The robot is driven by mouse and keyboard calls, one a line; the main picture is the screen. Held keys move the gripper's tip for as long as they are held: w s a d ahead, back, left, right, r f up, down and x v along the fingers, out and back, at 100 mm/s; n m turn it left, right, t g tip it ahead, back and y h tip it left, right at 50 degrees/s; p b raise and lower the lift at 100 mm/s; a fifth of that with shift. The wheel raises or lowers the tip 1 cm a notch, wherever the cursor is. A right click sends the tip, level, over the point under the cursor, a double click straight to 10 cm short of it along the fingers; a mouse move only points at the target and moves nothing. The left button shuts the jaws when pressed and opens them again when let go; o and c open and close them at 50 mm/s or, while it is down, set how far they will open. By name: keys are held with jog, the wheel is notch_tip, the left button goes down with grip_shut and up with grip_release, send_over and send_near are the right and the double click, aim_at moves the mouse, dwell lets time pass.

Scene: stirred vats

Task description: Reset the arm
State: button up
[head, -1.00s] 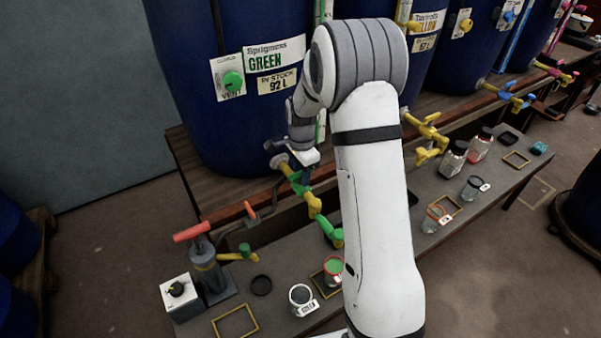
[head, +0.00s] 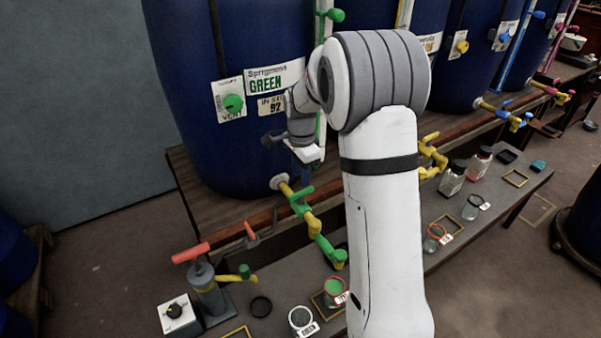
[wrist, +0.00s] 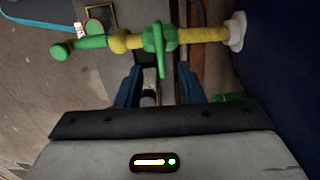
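My gripper (wrist: 160,90) is open and empty, its two blue fingers apart in the wrist view. In the head view my wrist hangs in front of the big blue vat (head: 200,60) labelled GREEN, above the vat's tap, apart from it. The tap has a yellow pipe (head: 313,224), a green lever (head: 299,193) and a green spout (head: 328,254). In the wrist view the tap's green lever (wrist: 159,50) lies crosswise over the yellow pipe, beyond my fingers. My arm hides part of the bench and the vats behind it.
A grey bench (head: 245,302) below holds a red-handled pump (head: 205,285), a white box with a black knob (head: 178,314) and several jars. More blue vats with yellow, blue and pink taps line the right. Bare floor (head: 100,245) lies at the left.

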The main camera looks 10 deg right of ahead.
jog(key=s+r+n+t+p, duration=0.1)
jog(key=s+r+n, duration=0.3)
jog(key=s, duration=0.5)
jog(key=s+r+n+p, duration=0.1)
jog(key=s+r+n, duration=0.4)
jog(key=s, duration=0.5)
jog(key=s+r+n+t+p, duration=0.1)
jog(key=s+r+n, duration=0.3)
jog(key=s, duration=0.5)
jog(key=shift+s+a+r+n+t+p, duration=0.2)
jog(key=shift+a+r+n+t+p, duration=0.1)
jog(key=shift+n+p, duration=0.4)
